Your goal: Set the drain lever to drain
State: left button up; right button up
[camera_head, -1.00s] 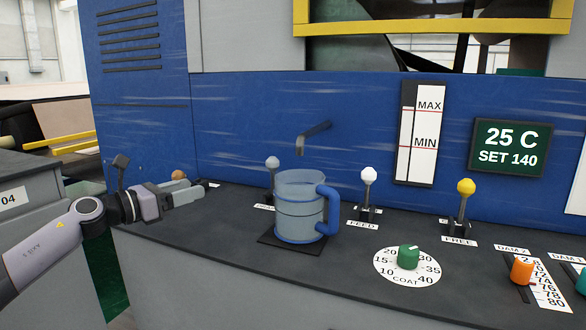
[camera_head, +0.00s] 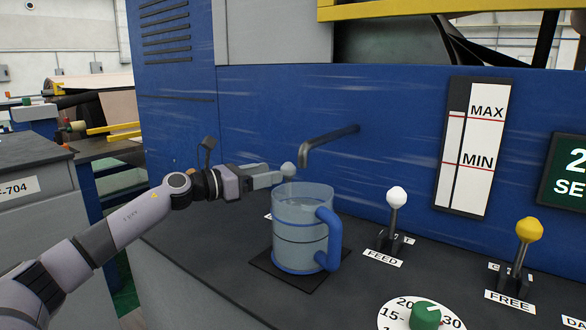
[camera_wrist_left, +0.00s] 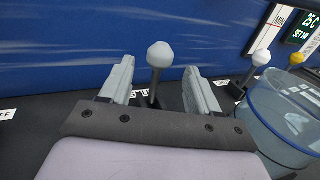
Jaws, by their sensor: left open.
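A lever with a pale grey ball knob (camera_head: 288,169) stands on the dark console behind the jug; its label is mostly hidden, so I cannot read which lever it is. My left gripper (camera_head: 272,176) is open at this knob. In the left wrist view the knob (camera_wrist_left: 160,55) and its stem stand between the two spread fingers (camera_wrist_left: 158,72), with gaps visible on both sides. I cannot tell which position the lever is in. My right gripper is not in view.
A clear jug with a blue handle (camera_head: 328,232) stands on a dark pad under a spout (camera_head: 328,144), close to my left gripper. A white-knobbed FEED lever (camera_head: 396,198), a yellow-knobbed FREE lever (camera_head: 528,231) and a green dial (camera_head: 425,316) are to the right. The blue wall rises behind.

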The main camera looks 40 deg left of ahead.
aim_at(282, 169)
pick_arm(q)
jog(key=shift+w+d+r, duration=0.15)
jog(key=shift+w+r, duration=0.05)
jog(key=shift+w, duration=0.3)
jog(key=shift+p+x, duration=0.8)
jog(key=shift+x, duration=0.85)
jog(key=shift+p+x, duration=0.3)
jog(key=shift+x, duration=0.8)
jog(key=shift+f, duration=0.15)
jog(key=shift+d, duration=0.1)
grip_shut()
